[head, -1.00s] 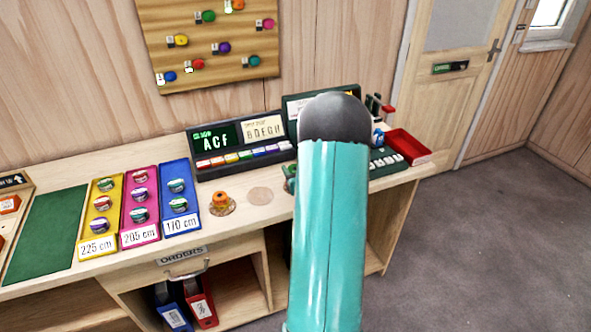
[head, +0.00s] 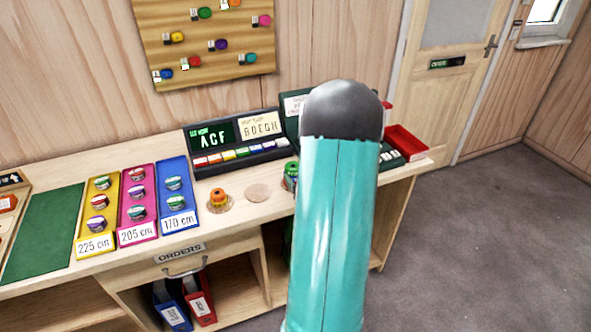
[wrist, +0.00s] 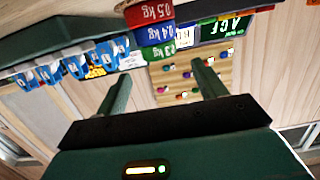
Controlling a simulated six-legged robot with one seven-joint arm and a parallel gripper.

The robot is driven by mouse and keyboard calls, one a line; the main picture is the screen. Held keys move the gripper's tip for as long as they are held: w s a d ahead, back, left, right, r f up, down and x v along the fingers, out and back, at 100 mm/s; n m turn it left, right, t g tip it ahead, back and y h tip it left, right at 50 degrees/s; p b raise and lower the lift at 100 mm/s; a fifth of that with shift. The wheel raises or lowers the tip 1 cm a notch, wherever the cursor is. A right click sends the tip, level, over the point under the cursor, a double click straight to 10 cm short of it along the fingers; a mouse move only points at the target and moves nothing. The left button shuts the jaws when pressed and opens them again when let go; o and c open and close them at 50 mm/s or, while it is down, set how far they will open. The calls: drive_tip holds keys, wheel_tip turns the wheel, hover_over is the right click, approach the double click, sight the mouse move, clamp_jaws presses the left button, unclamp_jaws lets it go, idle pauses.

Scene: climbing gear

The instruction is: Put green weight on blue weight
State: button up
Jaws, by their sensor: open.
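The wrist view is upside down. In it a stack of weights shows between and beyond my fingers. The red weight (wrist: 148,13) marked 0.5 kg is lowest, the blue weight (wrist: 153,33) marked 0.4 kg is on it, and the green weight (wrist: 159,51) rests on the blue one. My gripper (wrist: 160,80) is open, with its two fingers apart and empty, the weights beyond the fingertips. In the head view my arm hides the gripper and most of the stack; a green part (head: 290,168) shows at the arm's left edge.
An orange weight (head: 218,197) stands on a round wooden disc, with an empty disc (head: 257,193) to its right. Coloured trays (head: 178,222) with tins stand left. A display box (head: 238,143) is behind, and a red tray (head: 407,142) is at the counter's right end.

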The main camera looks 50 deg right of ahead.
drive_tip(key=f+v, duration=0.1)
drive_tip(key=v, duration=0.4)
drive_tip(key=w+a+r+n+g+y, duration=0.1)
drive_tip(key=w+a+r+g, duration=0.1)
drive_tip(key=w+a+r, duration=0.5)
drive_tip(key=w+a+r+n+g+y, duration=0.1)
drive_tip(key=w+a+r+g, duration=0.15)
drive_tip(key=a+r, duration=0.55)
drive_tip(key=s+a+r+n+g+y, duration=0.1)
drive_tip(key=s+a, duration=0.3)
drive_tip(key=a, duration=0.5)
drive_tip(key=s+a+r+n+g+y, duration=0.1)
drive_tip(key=s+a+y, duration=0.2)
drive_tip(key=a, duration=0.6)
drive_tip(key=s+a+r+n+g+y, duration=0.1)
drive_tip(key=s+a+n+g+y, duration=0.1)
drive_tip(key=s+a, duration=0.4)
drive_tip(key=a, duration=0.3)
drive_tip(key=shift+a+r, duration=0.2)
drive_tip(key=shift+a, duration=0.2)
